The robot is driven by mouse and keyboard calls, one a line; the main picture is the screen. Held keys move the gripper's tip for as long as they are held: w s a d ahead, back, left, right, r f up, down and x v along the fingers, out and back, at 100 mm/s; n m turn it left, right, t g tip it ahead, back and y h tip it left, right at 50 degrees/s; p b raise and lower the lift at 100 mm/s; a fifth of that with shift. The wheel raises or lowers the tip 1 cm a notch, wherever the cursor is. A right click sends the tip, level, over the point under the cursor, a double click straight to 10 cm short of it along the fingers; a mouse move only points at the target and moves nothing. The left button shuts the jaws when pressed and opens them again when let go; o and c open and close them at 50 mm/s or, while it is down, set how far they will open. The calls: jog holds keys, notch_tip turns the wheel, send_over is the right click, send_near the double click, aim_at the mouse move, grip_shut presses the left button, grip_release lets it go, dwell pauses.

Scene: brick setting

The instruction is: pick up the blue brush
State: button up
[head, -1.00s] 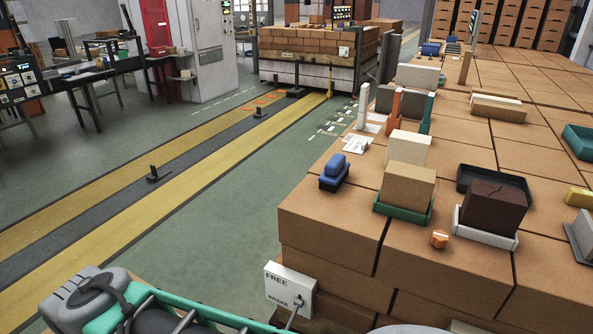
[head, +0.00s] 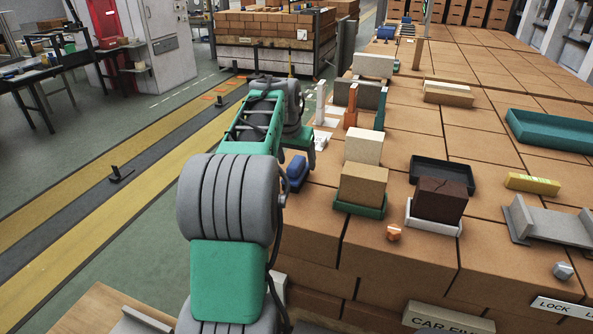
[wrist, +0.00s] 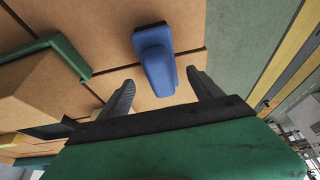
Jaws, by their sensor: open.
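The blue brush (head: 297,172) lies on the brown brick surface near its left edge, partly hidden behind my arm in the head view. It has a blue handle on a darker blue base. In the wrist view the blue brush (wrist: 156,62) lies ahead of my gripper (wrist: 160,88), roughly in line with the gap between the fingers. The two dark fingers are spread apart with nothing held between them. My gripper's fingertips are hidden behind my arm in the head view.
A tan brick (head: 363,184) in a green tray (head: 359,208) stands right of the brush. A dark brick (head: 440,200) sits in a white tray (head: 433,224) further right. A small orange object (head: 394,233) lies near the front edge. Open floor lies to the left.

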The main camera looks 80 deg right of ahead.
aim_at(297, 161)
jog(key=p+x, duration=0.1)
jog(key=x, duration=0.3)
jog(key=shift+d+f, duration=0.15)
jog(key=shift+f, duration=0.15)
jog(key=c, duration=1.6)
jog(key=shift+r, duration=0.1)
jog(key=shift+r, duration=0.35)
jog(key=v, duration=0.1)
jog(key=b+v, duration=0.1)
jog(key=v, duration=0.1)
jog(key=shift+d, duration=0.3)
jog(key=a+r, duration=0.1)
jog(key=a+r+b, duration=0.1)
jog(key=r, duration=0.1)
jog(key=a+r, duration=0.2)
jog(key=shift+s+b, duration=0.35)
jog(key=shift+b, duration=0.05)
jog(key=s+a+r+b, duration=0.1)
jog(key=a+r, duration=0.3)
jog(key=a, duration=0.5)
jog(key=shift+s+a+r+b, duration=0.2)
jog(key=shift+s+a+b, duration=0.05)
jog(key=shift+b, duration=0.2)
